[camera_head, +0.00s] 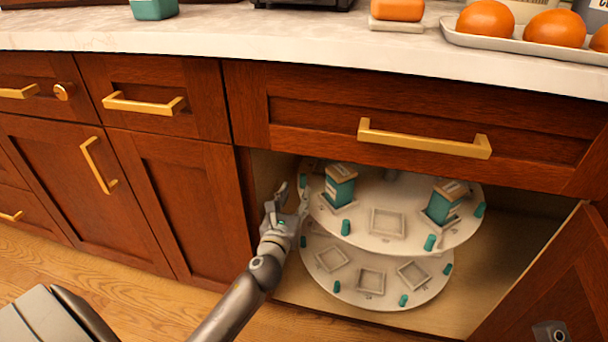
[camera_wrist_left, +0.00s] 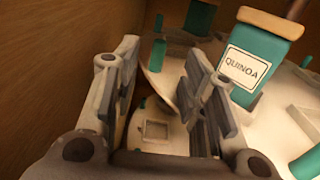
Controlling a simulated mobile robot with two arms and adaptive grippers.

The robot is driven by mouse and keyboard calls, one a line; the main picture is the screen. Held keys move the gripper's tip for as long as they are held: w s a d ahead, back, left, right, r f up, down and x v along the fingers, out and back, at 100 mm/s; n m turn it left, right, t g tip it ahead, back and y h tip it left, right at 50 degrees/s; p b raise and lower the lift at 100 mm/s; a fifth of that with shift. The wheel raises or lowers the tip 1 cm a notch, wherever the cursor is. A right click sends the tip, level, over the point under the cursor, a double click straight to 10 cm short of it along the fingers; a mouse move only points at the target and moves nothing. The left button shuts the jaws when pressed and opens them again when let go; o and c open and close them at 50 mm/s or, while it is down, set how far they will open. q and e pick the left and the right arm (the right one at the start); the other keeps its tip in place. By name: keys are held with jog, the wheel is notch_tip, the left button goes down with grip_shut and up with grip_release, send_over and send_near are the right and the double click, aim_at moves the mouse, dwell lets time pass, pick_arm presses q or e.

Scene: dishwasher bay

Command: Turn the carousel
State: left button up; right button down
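The carousel is a white two-tier turntable inside the open corner cabinet. Its upper tier (camera_head: 385,242) carries teal pegs on its rim, square recesses and two teal canisters with wooden lids. Its lower tier (camera_head: 345,292) shows empty square frames and teal pegs. My left gripper (camera_head: 288,203) is at the left edge of the upper tier, fingers pointing into the cabinet. In the left wrist view the gripper (camera_wrist_left: 165,75) is open, its fingers apart with the tier's edge beyond and between them. A teal peg (camera_wrist_left: 158,54) stands just past the fingers. The canister labelled QUINOA (camera_wrist_left: 243,68) is right of them.
The cabinet's side wall (camera_wrist_left: 50,60) is close to the left of my gripper. An open door (camera_head: 560,285) stands at right, with a small grey part before it, perhaps my right gripper. A drawer handle (camera_head: 425,138) juts out above. Oranges on a tray (camera_head: 530,43) sit on the counter.

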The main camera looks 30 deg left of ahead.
aim_at(302, 178)
pick_arm(q)
jog(key=b+x, duration=0.2)
jog(key=x, duration=0.7)
jog(key=shift+f, duration=0.1)
grip_shut()
